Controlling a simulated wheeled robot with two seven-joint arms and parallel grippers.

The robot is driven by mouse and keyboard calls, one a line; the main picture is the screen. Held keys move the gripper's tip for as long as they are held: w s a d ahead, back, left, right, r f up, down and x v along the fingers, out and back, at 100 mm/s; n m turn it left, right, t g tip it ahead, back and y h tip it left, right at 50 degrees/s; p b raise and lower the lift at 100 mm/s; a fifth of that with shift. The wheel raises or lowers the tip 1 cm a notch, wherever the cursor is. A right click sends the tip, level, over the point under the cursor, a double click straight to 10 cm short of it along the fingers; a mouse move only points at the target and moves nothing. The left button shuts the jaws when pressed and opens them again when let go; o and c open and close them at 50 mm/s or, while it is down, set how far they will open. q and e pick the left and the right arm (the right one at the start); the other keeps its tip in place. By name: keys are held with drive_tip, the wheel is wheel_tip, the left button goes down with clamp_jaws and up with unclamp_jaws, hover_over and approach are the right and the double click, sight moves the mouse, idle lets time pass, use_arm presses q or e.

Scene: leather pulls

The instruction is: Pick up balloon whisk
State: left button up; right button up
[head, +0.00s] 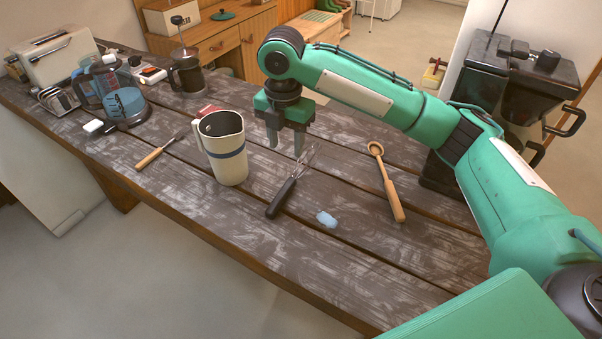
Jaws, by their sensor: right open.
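The balloon whisk (282,195) lies on the dark wooden table, its black handle toward the front and its thin wire end toward the back right. My right gripper (286,150) points down above the table near the wire end, its two grey fingers apart and nothing between them. The fingers overlap the view close to the wires; I cannot tell how high above them they are. My left gripper is not in the head view.
A cream jug (224,150) stands just left of the whisk. A wooden spoon (388,185) and a small light-blue object (326,219) lie to the right. A spatula-like tool (160,152), a French press (188,75) and a black coffee machine (470,120) are farther off. The front right tabletop is clear.

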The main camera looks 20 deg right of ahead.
drive_tip(key=f, duration=0.1)
drive_tip(key=p, duration=0.2)
hover_over(286, 187)
drive_tip(key=f, duration=0.7)
drive_tip(key=shift+w+d+f, duration=0.15)
drive_tip(key=shift+d+f, duration=0.05)
drive_tip(key=shift+d, duration=0.1)
drive_tip(key=f, duration=0.1)
drive_tip(key=f+p, duration=0.2)
drive_tip(key=f, duration=0.1)
drive_tip(key=shift+s+a, duration=0.2)
drive_tip(key=shift+a, duration=0.1)
drive_tip(key=shift+f, duration=0.6)
clamp_jaws()
